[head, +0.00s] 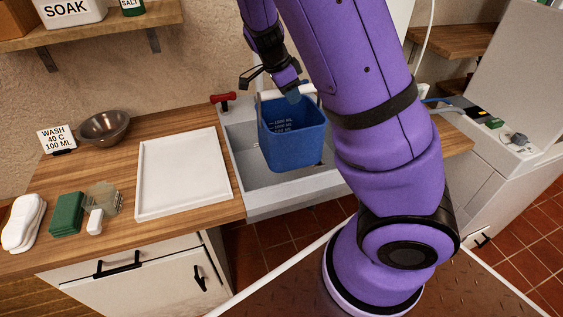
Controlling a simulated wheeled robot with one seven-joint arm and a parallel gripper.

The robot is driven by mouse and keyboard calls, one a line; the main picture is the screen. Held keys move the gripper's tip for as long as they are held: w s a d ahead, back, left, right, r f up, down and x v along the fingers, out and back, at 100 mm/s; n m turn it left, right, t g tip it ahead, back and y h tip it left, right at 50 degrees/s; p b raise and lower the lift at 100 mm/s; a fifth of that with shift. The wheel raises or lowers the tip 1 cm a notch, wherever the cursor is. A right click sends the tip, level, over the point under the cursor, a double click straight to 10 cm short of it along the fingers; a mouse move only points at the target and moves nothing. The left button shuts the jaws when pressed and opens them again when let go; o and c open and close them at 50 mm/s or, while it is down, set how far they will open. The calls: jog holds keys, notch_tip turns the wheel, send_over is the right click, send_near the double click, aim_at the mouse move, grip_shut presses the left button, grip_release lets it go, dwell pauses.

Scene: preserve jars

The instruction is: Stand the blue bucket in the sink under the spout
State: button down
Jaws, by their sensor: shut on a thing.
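The blue bucket (292,144) hangs upright over the grey sink (240,187) in the head view. Measuring marks show on its inside wall. My gripper (291,94) is shut at the top of the bucket, by its handle; the exact grip is hard to see. The bucket's base appears to be within the sink's outline; I cannot tell whether it touches the bottom. A red-handled tap (223,98) stands at the back left of the sink. The spout is not clearly visible, and my arm covers the right part of the sink.
A white tray (184,172) lies on the wooden counter left of the sink. Further left are a metal bowl (105,127), a "WASH 40 C 100 ML" card (57,139), green cloths (67,214) and white towels (23,222). A grey machine (507,135) stands at the right.

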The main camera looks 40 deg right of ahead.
aim_at(283, 127)
jog(key=shift+w, duration=0.3)
jog(key=shift+w+f, duration=0.15)
jog(key=shift+f, duration=0.15)
notch_tip(283, 127, down, 13)
jog(key=shift+f, duration=0.1)
jog(key=shift+w+d, duration=0.3)
jog(key=shift+w, duration=0.65)
jog(key=shift+w+d, duration=0.25)
jog(key=shift+w, duration=0.7)
jog(key=shift+f, duration=0.55)
jog(key=c, duration=0.9)
grip_release()
